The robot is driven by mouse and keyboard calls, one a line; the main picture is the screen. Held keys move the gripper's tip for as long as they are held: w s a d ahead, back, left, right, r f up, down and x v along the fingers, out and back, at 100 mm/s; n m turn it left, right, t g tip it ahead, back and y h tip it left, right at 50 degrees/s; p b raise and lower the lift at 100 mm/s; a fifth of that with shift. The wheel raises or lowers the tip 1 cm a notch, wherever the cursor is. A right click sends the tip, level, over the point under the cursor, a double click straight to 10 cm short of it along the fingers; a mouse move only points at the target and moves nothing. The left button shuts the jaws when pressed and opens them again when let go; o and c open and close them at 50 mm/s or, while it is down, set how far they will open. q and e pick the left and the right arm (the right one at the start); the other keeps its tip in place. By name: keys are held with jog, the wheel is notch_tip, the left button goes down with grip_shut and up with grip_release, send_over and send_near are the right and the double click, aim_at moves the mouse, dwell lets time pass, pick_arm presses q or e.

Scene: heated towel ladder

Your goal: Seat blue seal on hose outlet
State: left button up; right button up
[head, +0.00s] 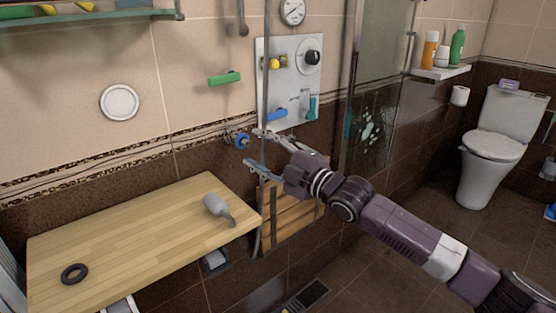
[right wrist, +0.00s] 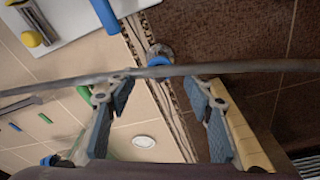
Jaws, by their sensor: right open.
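The blue seal (head: 242,142) is at a small round fitting on the dark tiled wall, near the patterned border. In the right wrist view the blue seal (right wrist: 158,61) shows against the grey round hose outlet (right wrist: 160,50); a grey pipe partly covers both. I cannot tell whether the seal is fully seated. My right gripper (head: 254,148) is open and empty, its fingertips just right of the seal. In the right wrist view the open gripper (right wrist: 160,84) has the seal beyond and between its fingertips, apart from both. My left gripper is not in view.
The upright grey pipe (head: 267,80) stands close to the fingers. A white panel (head: 291,88) with knobs and handles is above. A wooden bench (head: 130,240) holds a black ring (head: 74,273) and a grey hand shower (head: 217,208). The bench middle is clear.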

jog(key=v, duration=0.8)
jog(key=shift+s+d, duration=0.3)
